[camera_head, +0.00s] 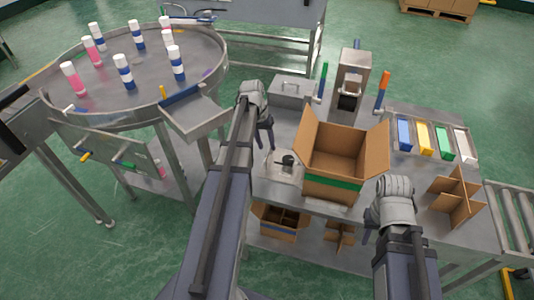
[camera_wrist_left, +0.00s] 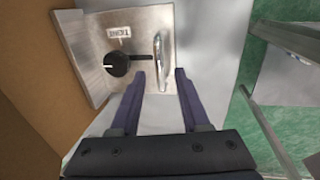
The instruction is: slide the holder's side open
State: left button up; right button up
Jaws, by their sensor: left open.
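A small metal unit (camera_head: 285,166) with a black knob stands on the table, left of the open carton. I cannot tell which part is the holder's sliding side. My left gripper (camera_head: 269,143) is above the unit's left edge. In the left wrist view its open fingers (camera_wrist_left: 161,78) point at the handle, which lies between and just beyond the tips. My right gripper (camera_head: 374,218) hangs right of the carton; its finger gap is hidden.
The open carton (camera_head: 335,183) stands close right of the unit. A metal box (camera_head: 292,91) and an upright machine (camera_head: 352,75) stand behind. Coloured bins (camera_head: 424,137) and a cardboard divider (camera_head: 457,197) are at right.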

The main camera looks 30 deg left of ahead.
pick_arm(q)
jog(key=shift+d+f+b, duration=0.2)
jog(key=shift+f+b, duration=0.35)
jog(key=shift+f, duration=0.45)
jog(key=shift+c, duration=0.3)
grip_shut()
dwell(0.4)
